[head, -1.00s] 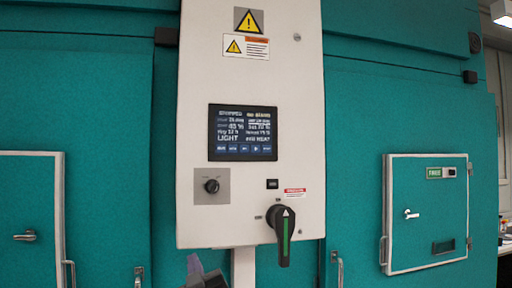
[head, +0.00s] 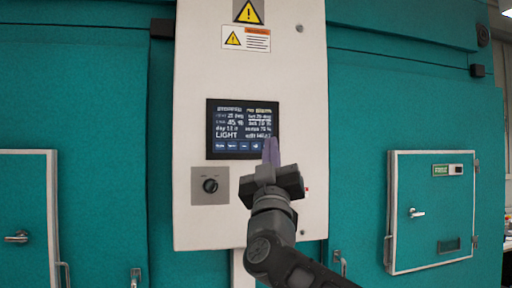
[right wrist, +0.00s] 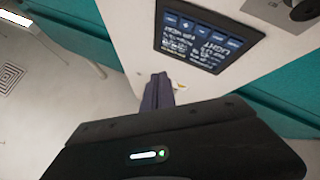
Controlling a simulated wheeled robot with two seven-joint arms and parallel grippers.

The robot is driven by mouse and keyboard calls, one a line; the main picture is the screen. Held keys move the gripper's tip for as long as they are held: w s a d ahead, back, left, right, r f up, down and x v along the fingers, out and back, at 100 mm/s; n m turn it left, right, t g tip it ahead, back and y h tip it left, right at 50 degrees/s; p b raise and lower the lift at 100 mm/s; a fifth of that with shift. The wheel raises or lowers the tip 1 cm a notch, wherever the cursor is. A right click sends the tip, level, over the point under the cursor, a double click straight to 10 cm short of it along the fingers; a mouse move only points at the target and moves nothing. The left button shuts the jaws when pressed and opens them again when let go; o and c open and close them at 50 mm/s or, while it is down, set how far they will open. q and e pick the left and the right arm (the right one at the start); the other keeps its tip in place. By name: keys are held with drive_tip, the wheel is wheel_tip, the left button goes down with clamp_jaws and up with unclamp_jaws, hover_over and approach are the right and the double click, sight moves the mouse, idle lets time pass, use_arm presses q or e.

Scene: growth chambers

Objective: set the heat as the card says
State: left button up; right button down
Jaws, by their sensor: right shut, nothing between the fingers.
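A dark touch screen (head: 230,126) with lines of white text and a row of blue buttons along its bottom edge is set in the pale control panel (head: 300,95). The word LIGHT is readable; most of the other text is too small. The screen shows tilted in the right wrist view (right wrist: 205,38). My right gripper (head: 270,142) is shut and empty, with its fingertips in front of the screen's lower right corner. I cannot tell whether they touch it. My left gripper is not in view. No card can be made out.
A black knob (head: 210,185) on a grey plate sits below the screen. My right arm hides the green-striped rotary handle. Teal chamber walls with a white-framed door on the left (head: 22,215) and another on the right (head: 432,185) flank the panel.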

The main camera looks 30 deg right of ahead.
sight(260, 150)
drive_tip(key=shift+w, duration=0.1)
drive_tip(key=shift+w+d+p, duration=0.5)
drive_tip(key=shift+w+p, duration=0.2)
drive_tip(key=shift+w, duration=0.65)
drive_tip(key=shift+w+d+p, duration=0.45)
drive_tip(key=shift+w+p, duration=0.25)
drive_tip(key=shift+w, duration=0.7)
drive_tip(key=shift+w+d+p, duration=0.5)
drive_tip(key=shift+w+p, duration=0.2)
drive_tip(key=shift+w, duration=0.65)
drive_tip(key=shift+w, duration=0.1)
drive_tip(key=shift+w+d, duration=0.15)
drive_tip(key=shift+w, duration=0.15)
drive_tip(key=shift+w, duration=0.3)
drive_tip(key=shift+s+a+b, duration=0.2)
drive_tip(key=shift+s+b, duration=0.2)
drive_tip(key=shift+s, duration=0.3)
drive_tip(key=shift+s, duration=0.15)
